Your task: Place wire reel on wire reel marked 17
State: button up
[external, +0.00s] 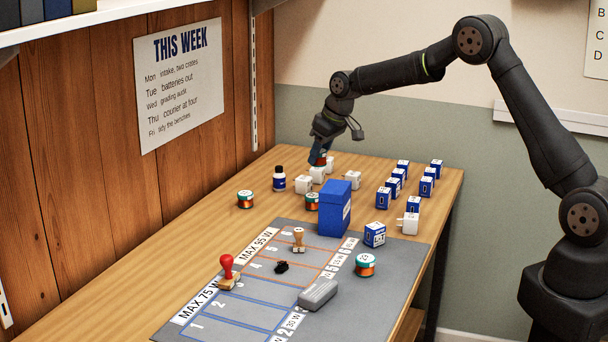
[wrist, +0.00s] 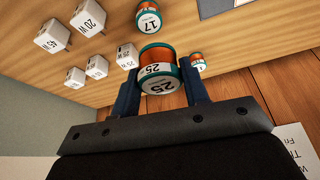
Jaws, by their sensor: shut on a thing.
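My gripper (external: 318,157) is shut on a wire reel (wrist: 160,72) with green rims, an orange winding and a white label reading 25. It holds the reel above the far part of the table; the reel also shows small under my gripper in the external view (external: 322,160). The wire reel marked 17 (wrist: 148,20) stands on the table, apart from the held reel. In the external view a reel (external: 311,201) beside the tall blue box appears to be that one, partly hidden by the box.
White chargers (wrist: 85,20) stand near my gripper. Other reels stand at the left (external: 246,199) and on the grey mat (external: 365,265). A dark bottle (external: 279,180), the tall blue box (external: 335,208) and rows of small blue boxes (external: 393,187) stand around. A wooden wall (external: 120,200) bounds the left.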

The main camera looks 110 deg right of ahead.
jog(key=s+d+r, duration=0.1)
jog(key=s+d, duration=0.1)
jog(key=s, duration=0.9)
send_over(309, 194)
jog(key=a, duration=0.2)
jog(key=f, duration=0.4)
jog(key=s+f, duration=0.1)
jog(key=f, duration=0.1)
jog(key=shift+d+f, duration=0.25)
jog(key=shift+f, duration=2.05)
jog(key=shift+f, duration=0.1)
jog(key=o, duration=1)
jog(key=shift+c, duration=0.2)
